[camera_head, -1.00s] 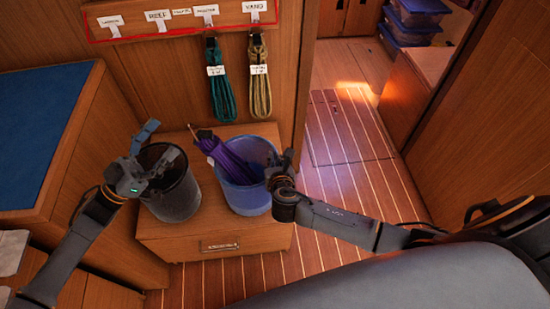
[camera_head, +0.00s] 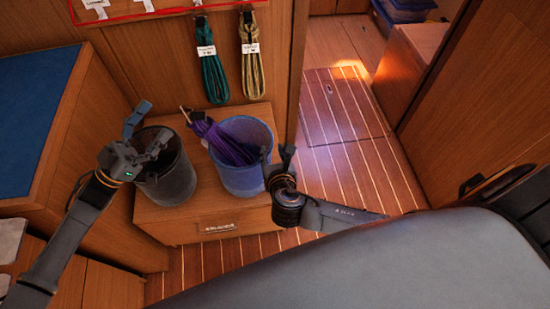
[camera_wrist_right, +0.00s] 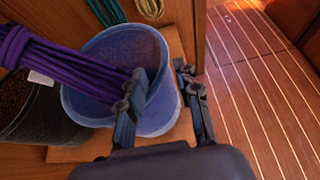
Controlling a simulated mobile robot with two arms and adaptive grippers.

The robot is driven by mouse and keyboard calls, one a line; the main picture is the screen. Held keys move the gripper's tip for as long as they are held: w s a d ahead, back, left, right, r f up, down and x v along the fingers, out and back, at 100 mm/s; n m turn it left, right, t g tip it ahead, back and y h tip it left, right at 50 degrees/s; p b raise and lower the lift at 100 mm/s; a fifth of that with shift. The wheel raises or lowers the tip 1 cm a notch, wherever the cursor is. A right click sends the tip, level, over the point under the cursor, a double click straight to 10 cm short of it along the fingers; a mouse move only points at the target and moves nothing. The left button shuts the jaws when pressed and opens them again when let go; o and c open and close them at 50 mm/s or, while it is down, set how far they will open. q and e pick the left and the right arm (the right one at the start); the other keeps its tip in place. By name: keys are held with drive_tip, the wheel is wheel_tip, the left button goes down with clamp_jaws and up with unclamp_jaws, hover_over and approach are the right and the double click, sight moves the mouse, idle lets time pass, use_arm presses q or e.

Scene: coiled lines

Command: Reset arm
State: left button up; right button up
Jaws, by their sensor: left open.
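My left gripper (camera_head: 147,129) is open, above the rim of the dark mesh bin (camera_head: 172,185), with nothing visible between its fingers. My right gripper (camera_head: 276,160) is at the right side of the blue bucket (camera_head: 243,178). In the right wrist view its fingers (camera_wrist_right: 163,82) stand apart with nothing held between them; the left finger overlaps the bucket in the picture. A purple coiled line (camera_head: 222,140) leans in the blue bucket and sticks out over its left rim. It also shows in the right wrist view (camera_wrist_right: 60,60).
Both containers stand on a wooden box (camera_head: 190,228). A teal coil (camera_head: 213,75) and a tan coil (camera_head: 252,70) hang on the wall behind. A blue-topped counter (camera_head: 30,120) is at left. A grey padded surface (camera_head: 400,260) fills the front right. The floor (camera_head: 350,170) at right is clear.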

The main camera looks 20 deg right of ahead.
drive_tip(key=v, duration=0.4)
